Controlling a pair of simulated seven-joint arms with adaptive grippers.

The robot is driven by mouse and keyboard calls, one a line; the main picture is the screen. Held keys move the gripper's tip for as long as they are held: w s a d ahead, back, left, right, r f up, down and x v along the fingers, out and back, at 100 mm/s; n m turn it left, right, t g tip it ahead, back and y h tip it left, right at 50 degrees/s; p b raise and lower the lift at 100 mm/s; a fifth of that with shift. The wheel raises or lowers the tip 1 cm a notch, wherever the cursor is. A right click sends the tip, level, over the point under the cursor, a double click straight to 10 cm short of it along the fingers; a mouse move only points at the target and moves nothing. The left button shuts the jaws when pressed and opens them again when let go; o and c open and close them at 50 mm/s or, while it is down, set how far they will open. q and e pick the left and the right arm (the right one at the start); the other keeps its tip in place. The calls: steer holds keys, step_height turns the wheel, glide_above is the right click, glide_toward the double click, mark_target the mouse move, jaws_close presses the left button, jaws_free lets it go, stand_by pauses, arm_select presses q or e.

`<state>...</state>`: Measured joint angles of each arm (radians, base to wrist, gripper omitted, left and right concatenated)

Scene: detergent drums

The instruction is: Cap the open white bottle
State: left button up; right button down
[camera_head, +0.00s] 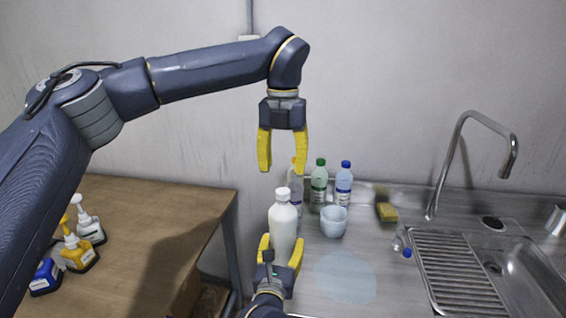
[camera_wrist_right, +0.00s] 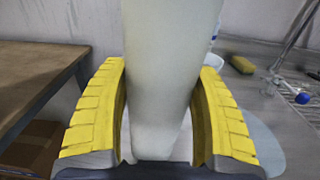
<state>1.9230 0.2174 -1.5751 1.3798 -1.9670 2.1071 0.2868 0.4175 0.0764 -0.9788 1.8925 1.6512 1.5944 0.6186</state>
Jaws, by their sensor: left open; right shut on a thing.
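The white bottle (camera_head: 283,228) stands upright at the left end of the metal counter. My right gripper (camera_head: 281,250) is shut on its body from the front; the right wrist view shows the bottle (camera_wrist_right: 160,75) between both yellow fingers (camera_wrist_right: 160,115). The bottle narrows to a short white top; whether this is a bare neck or a cap I cannot tell. The bottle's upper part is outside the right wrist view. My left gripper (camera_head: 282,158) points down above the bottle, open, with nothing visible between its fingers. A gap separates it from the bottle top.
A pale cup (camera_head: 334,221), a green-capped bottle (camera_head: 319,187) and a blue-capped bottle (camera_head: 343,185) stand right of the bottle. A clear bottle stands close behind. A sponge (camera_head: 386,212), tap (camera_head: 463,150) and sink lie right. Spray bottles (camera_head: 78,252) stand on the wooden table (camera_head: 150,215).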

mark_target(283, 191)
arm_select(q)
steer(key=shift+f, duration=3.7)
jaws_close()
steer(key=shift+c, duration=0.8)
jaws_free()
step_height(283, 191, up, 12)
